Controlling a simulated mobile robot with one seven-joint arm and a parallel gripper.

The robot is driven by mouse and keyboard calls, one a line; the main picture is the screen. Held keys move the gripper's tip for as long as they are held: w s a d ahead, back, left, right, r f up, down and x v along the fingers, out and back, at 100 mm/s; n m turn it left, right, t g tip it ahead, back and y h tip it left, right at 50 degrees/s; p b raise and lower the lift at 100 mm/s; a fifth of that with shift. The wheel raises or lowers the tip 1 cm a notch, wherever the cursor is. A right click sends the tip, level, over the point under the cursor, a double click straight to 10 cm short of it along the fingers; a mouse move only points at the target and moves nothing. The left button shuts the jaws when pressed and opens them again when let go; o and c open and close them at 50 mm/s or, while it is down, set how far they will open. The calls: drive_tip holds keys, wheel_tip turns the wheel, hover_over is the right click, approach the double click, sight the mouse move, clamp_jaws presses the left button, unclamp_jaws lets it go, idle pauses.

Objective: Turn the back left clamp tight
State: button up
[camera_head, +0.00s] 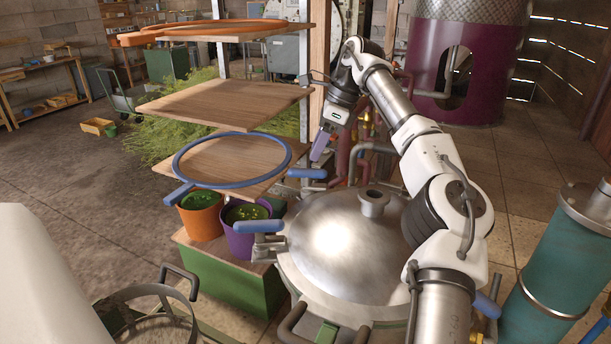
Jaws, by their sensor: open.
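A domed steel still lid (335,245) fills the lower middle of the head view. The back left clamp (307,173) has a blue handle lying roughly level, pointing left to right, behind the lid's left side. My gripper (317,157), with purple fingers, points down just above and beside this handle. It is open; the picture does not show whether it touches the handle. A second blue-handled clamp (258,226) sits at the lid's left edge. Part of another blue handle (487,305) shows at the right, partly behind my arm.
A wooden rack with a blue hoop (232,160) stands close left of the gripper, above an orange bucket (201,215) and a purple bucket (246,236). Pipes (372,150) rise behind the lid. A teal cylinder (550,270) stands at the right.

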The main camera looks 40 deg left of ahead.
sight(305, 173)
drive_tip(key=p+x, duration=0.1)
drive_tip(key=x, duration=0.7)
clamp_jaws()
